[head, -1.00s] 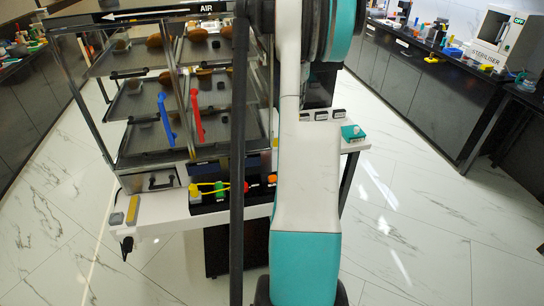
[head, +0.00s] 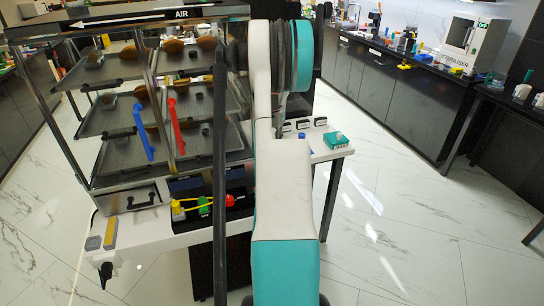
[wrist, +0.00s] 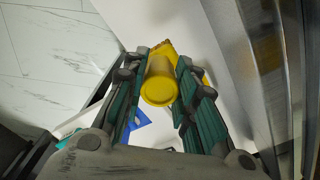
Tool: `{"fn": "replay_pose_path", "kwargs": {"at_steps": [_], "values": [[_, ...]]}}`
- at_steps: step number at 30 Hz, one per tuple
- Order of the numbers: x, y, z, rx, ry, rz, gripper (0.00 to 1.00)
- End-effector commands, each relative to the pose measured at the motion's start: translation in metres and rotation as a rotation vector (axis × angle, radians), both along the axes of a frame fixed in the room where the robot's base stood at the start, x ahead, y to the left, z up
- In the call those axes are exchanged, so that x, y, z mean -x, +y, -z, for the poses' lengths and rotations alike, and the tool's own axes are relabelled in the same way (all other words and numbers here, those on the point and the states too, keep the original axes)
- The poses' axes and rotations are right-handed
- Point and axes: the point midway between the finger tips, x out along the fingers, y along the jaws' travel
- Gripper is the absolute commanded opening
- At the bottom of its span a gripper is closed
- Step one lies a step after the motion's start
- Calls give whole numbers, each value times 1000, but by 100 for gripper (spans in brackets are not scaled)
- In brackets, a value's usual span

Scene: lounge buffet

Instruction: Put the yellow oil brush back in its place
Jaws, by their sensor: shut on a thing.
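In the wrist view my gripper (wrist: 160,92) is shut on the yellow oil brush (wrist: 160,82). The round yellow handle end faces the camera between the two green-lined fingers. A wider, flat yellow part shows behind the handle, with a brownish edge at its far end. In the head view the gripper and the held brush are hidden behind my own arm. I cannot tell which place there belongs to the brush.
A metal rack of trays (head: 118,165) stands on the table, with a blue handle (head: 143,132) and a red handle (head: 176,127). A teal box (head: 336,140) sits at the table's right end. A blue item (wrist: 136,122) lies below the gripper. Open floor lies right.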

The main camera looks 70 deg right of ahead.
Motion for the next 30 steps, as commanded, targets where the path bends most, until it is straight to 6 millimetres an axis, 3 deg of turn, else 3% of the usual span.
{"fn": "replay_pose_path", "kwargs": {"at_steps": [12, 23, 24, 26, 27, 30], "values": [[0, 0, 44, 0, 0, 0, 0], [0, 0, 47, 0, 0, 0, 0], [0, 0, 48, 0, 0, 0, 29], [0, 0, 47, 0, 0, 0, 42], [0, 0, 47, 0, 0, 0, 46], [0, 0, 47, 0, 0, 0, 46]]}}
